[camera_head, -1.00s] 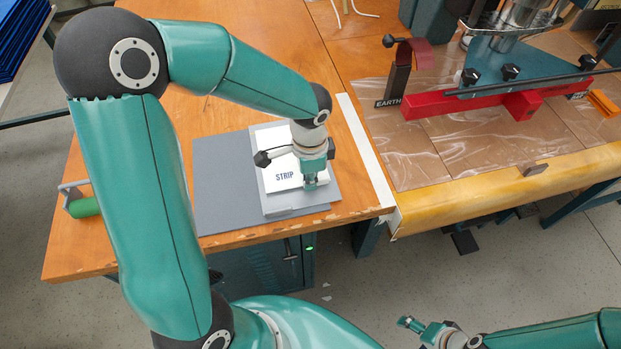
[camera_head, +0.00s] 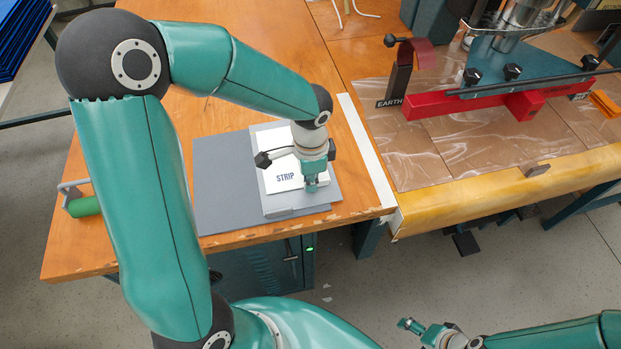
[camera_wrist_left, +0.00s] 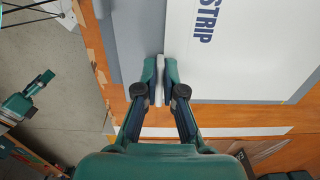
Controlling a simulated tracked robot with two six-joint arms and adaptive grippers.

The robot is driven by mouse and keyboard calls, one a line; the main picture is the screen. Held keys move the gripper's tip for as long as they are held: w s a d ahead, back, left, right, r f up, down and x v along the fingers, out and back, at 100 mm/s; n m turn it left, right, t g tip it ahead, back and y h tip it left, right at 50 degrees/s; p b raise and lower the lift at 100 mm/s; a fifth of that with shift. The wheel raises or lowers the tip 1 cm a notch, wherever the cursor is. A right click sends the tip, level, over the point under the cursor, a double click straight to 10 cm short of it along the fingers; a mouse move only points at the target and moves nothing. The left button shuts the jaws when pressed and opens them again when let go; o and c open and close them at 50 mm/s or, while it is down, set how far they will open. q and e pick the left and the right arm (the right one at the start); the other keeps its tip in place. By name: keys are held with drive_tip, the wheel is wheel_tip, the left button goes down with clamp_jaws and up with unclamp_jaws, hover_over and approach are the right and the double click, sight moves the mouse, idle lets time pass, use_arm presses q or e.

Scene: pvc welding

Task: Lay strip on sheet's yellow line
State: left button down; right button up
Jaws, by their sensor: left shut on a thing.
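My left gripper (camera_head: 311,187) is shut at the front right corner of a white board (camera_head: 284,178) printed "STRIP". In the left wrist view its fingers (camera_wrist_left: 160,70) are closed on a thin, pale piece, seemingly the strip (camera_wrist_left: 158,78), beside the board's edge. The white board rests on a lighter grey plate (camera_head: 300,209), which overlaps a darker grey sheet (camera_head: 222,190) on the table. My right gripper (camera_head: 412,325) is low at the front, away from the table.
The wooden table (camera_head: 120,235) has free room left of the grey sheet. A green-handled roller (camera_head: 85,206) lies at its left edge. To the right, a second bench holds a red bar (camera_head: 470,112) with clamps and a dark post marked "EARTH" (camera_head: 397,85).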

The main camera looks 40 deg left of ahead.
idle(0.3)
use_arm(q)
drive_tip(key=c, duration=1.2)
unclamp_jaws()
drive_tip(key=shift+r, duration=0.1)
drive_tip(key=shift+s+d+r+p, duration=0.15)
drive_tip(key=shift+d+r+p, duration=0.05)
drive_tip(key=shift+r+p, duration=0.55)
drive_tip(key=shift+s+d+r+p, duration=0.15)
drive_tip(key=shift+r+p, duration=0.35)
drive_tip(key=shift+r, duration=0.4)
drive_tip(key=s+d+r, duration=0.3)
drive_tip(key=s+d, duration=0.2)
drive_tip(key=d, duration=0.1)
drive_tip(key=shift+s, duration=0.1)
